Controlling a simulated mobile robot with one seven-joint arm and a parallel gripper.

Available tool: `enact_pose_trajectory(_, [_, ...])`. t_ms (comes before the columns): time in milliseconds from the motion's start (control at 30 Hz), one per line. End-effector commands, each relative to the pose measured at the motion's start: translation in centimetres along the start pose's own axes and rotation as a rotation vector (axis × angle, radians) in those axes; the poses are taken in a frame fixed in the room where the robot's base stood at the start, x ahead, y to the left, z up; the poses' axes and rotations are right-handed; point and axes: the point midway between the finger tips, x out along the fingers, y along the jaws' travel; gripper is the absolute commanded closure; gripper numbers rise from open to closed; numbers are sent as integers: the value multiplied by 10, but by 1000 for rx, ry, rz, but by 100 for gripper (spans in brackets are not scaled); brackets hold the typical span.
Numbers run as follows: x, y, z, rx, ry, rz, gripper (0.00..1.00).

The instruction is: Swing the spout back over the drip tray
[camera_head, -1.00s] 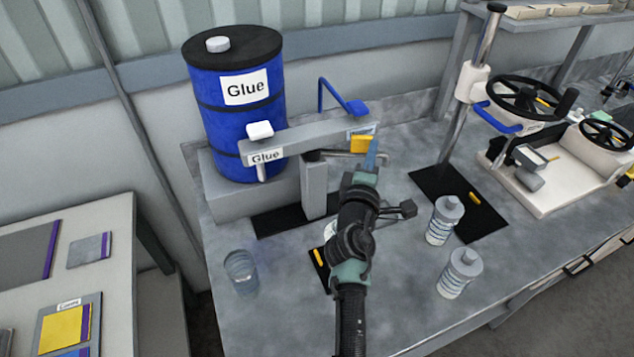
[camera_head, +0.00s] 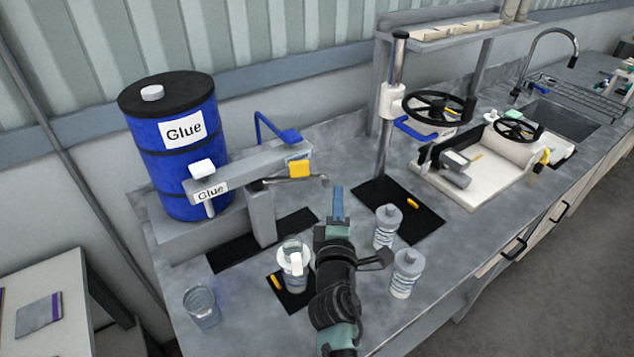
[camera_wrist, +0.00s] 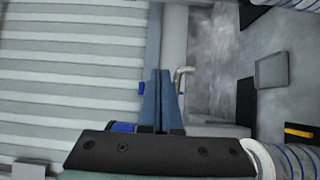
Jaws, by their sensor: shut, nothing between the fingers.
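The spout (camera_head: 292,181) is a thin metal pipe reaching right from the grey post of the glue stand, its tip bent down. In the wrist view the bent spout (camera_wrist: 181,76) shows just right of my fingers. My gripper (camera_head: 337,202) is shut and empty, a little right of the spout tip in the head view; contact cannot be told. A flat black panel (camera_head: 232,253) lies at the post's foot, and a smaller black one (camera_head: 296,301) lies under a clear jug (camera_head: 293,262). I cannot tell which is the drip tray.
The blue glue drum (camera_head: 177,150) stands behind the spout. Two white bottles (camera_head: 386,228) (camera_head: 405,276) stand close right of my gripper. An empty clear cup (camera_head: 202,307) is at the front left. A press with a black handwheel (camera_head: 440,107) is farther right.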

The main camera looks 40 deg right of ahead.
Motion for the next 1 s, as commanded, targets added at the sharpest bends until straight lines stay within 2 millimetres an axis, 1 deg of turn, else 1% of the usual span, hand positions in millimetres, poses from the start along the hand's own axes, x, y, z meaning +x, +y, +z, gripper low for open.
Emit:
enact_pose_trajectory(33, [-6, 3, 11, -1, -3, -4, 100])
enact_pose_trajectory(100, [-12, 3, 20, 0, -3, -4, 100])
enact_pose_trajectory(300, [-21, 1, 34, 0, 0, -2, 100])
enact_pose_trajectory(933, [-22, -1, 35, 0, 1, -2, 100])
enact_pose_trajectory(1000, [-21, 3, 33, 10, 3, 5, 100])
